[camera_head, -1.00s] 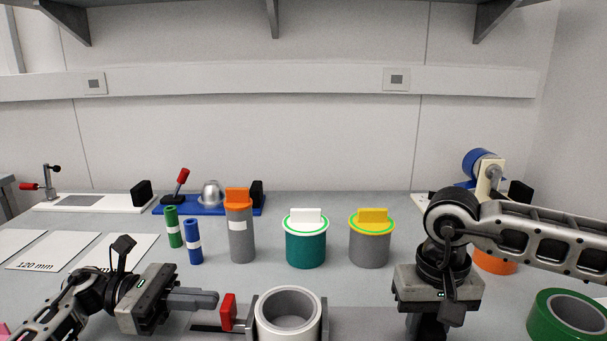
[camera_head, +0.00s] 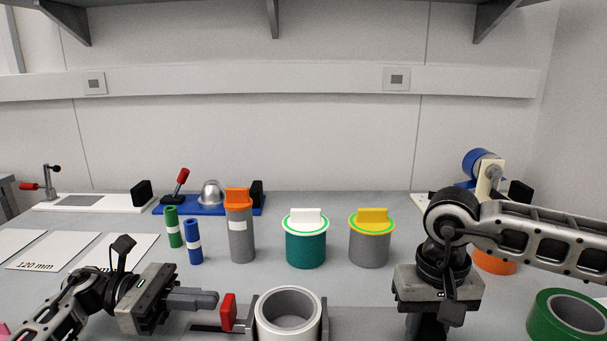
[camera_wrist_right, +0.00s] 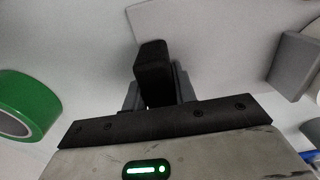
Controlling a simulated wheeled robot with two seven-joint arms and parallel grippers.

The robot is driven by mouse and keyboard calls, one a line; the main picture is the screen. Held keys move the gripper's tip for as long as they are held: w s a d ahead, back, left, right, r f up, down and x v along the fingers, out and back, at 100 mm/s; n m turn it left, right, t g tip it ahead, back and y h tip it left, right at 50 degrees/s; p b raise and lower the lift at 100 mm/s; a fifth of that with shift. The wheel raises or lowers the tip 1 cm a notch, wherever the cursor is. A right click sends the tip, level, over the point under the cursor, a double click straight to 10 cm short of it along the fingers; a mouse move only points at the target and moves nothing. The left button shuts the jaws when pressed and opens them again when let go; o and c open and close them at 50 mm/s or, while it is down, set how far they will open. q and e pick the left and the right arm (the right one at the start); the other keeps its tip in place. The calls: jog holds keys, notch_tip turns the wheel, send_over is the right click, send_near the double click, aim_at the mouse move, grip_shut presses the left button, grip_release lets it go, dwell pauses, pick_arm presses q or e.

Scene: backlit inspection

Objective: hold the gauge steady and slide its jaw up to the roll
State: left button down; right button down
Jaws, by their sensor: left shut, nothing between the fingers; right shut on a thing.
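The white roll (camera_head: 288,318) stands at the bottom centre, between grey upright jaws of the gauge (camera_head: 327,318). A red block (camera_head: 228,312) sits just left of the roll, on the gauge's sliding side. My left gripper (camera_head: 217,299) is shut and empty, its fingertips close to the red block's left face; I cannot tell whether they touch. My right gripper (camera_head: 428,332) points down, right of the roll. In the right wrist view it is shut on a black block (camera_wrist_right: 154,72). The gauge's lower part is cut off by the frame.
Behind stand a teal canister (camera_head: 305,248), a grey canister with a yellow lid (camera_head: 370,248), an orange-capped bottle (camera_head: 241,235), and green and blue tubes (camera_head: 194,242). A green tape roll (camera_head: 545,318) lies at right. White cards (camera_head: 60,250) lie at left.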

pick_arm(q)
jog(key=shift+d, duration=0.45)
pick_arm(e)
jog(key=shift+s+f, duration=0.1)
dwell(0.6)
pick_arm(q)
jog(key=shift+a, duration=0.1)
jog(key=shift+w+a, duration=0.1)
jog(key=shift+a, duration=1.85)
jog(key=a, duration=1.2)
jog(key=shift+w, duration=0.15)
pick_arm(e)
jog(key=c, duration=1.1)
grip_release()
jog(key=shift+o, duration=0.3)
